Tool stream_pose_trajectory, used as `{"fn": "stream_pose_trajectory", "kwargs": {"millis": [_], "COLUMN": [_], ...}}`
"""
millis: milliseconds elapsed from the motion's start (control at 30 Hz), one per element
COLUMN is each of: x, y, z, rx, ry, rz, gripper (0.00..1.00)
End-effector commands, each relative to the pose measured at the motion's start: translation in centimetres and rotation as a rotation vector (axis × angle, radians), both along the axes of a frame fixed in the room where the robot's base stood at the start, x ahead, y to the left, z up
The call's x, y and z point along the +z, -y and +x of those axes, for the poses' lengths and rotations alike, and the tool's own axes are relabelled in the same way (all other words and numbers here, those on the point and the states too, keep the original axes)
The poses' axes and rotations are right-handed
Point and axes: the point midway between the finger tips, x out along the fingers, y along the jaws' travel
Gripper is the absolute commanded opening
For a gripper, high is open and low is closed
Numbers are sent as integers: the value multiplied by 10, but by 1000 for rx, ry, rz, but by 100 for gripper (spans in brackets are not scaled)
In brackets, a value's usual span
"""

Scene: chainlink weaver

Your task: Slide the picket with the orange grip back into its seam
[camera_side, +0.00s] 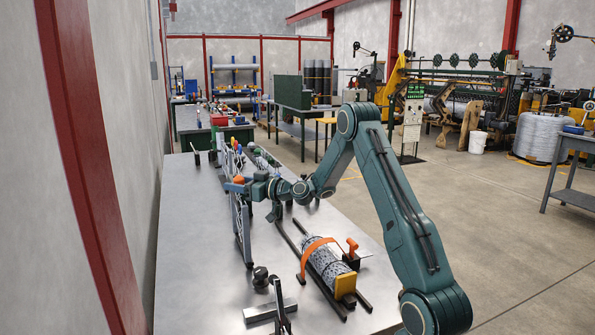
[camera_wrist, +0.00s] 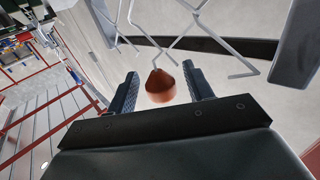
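The orange grip (camera_side: 239,180) shows at the end of my arm in the side view, at the top of an upright mesh panel (camera_side: 242,222). In the wrist view the orange-brown grip (camera_wrist: 160,86) sits between my two dark fingers, with a gap on each side. My gripper (camera_wrist: 160,70) is open around or just above it; the exact depth is unclear. In the side view my gripper (camera_side: 240,187) is small and partly merged with the grip. Bent wires of the mesh (camera_wrist: 180,25) show beyond the fingers. The picket's shaft and the seam cannot be made out.
A mesh roll (camera_side: 322,258) under an orange strap lies on dark rails right of the panel. Several small tools stand farther back. The left of the metal table (camera_side: 190,260) is clear.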

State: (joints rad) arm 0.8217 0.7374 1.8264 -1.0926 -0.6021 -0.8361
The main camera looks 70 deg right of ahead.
Motion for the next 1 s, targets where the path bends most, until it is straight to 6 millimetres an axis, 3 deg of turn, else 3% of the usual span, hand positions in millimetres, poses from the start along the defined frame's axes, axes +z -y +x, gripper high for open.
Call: {"fn": "stream_pose_trajectory", "kwargs": {"millis": [333, 533, 1000], "x": [3, 3, 3], "y": [0, 0, 1], "z": [-1, -11, -79], "rx": [0, 0, -4], "ry": [6, 5, 5], "rz": [-2, -1, 1], "gripper": [51, 51, 51]}}
